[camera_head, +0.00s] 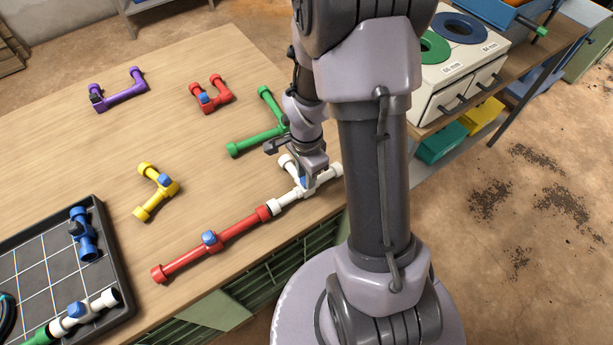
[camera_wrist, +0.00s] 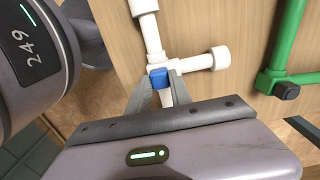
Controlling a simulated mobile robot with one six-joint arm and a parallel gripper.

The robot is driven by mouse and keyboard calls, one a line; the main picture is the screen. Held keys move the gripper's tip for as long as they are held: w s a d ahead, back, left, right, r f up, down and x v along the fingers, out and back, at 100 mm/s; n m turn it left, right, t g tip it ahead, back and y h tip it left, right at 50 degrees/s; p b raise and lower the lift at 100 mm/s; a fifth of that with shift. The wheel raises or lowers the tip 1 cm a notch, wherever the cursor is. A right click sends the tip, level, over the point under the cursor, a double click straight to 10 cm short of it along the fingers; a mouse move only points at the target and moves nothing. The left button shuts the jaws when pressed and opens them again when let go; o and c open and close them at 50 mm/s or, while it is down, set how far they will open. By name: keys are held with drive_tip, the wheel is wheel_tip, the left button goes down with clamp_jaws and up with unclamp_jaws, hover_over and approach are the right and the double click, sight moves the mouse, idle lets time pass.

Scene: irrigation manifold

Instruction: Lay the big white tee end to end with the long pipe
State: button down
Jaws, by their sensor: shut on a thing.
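The big white tee (camera_head: 323,178) with a blue block lies at the table's right front edge, its run in line with the long red pipe (camera_head: 240,229). The tee's lower-left end meets the pipe's upper-right red end; I cannot tell if a small gap remains. My gripper (camera_head: 305,178) comes down over the tee and is shut on it near the blue block. In the wrist view the tee (camera_wrist: 151,35) shows its arm and side branch, with the gripper fingers (camera_wrist: 160,92) on either side of it. The part under the gripper is hidden.
A green fitting (camera_head: 257,141) lies just behind my gripper. A yellow elbow (camera_head: 157,191), a red piece (camera_head: 211,95) and a purple piece (camera_head: 122,92) lie farther left. A dark tray (camera_head: 112,248) with fittings stands at the left front. The table middle is clear.

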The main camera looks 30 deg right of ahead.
drive_tip(key=shift+f, duration=0.1)
drive_tip(key=c, duration=1.2)
unclamp_jaws()
drive_tip(key=shift+o, duration=0.2)
wheel_tip(320, 180, up, 17)
drive_tip(key=a+n+t+p, duration=0.1)
drive_tip(key=a+n+p, duration=0.1)
drive_tip(key=p, duration=0.3)
drive_tip(key=s+a+r+n+t+y, duration=0.2)
drive_tip(key=s+a+r+n+t, duration=0.2)
drive_tip(key=s+a+r+n, duration=0.7)
wheel_tip(320, 180, up, 4)
drive_tip(key=shift+s+a+r+t, duration=0.15)
drive_tip(key=shift+a+t, duration=0.25)
drive_tip(key=shift+a, duration=0.35)
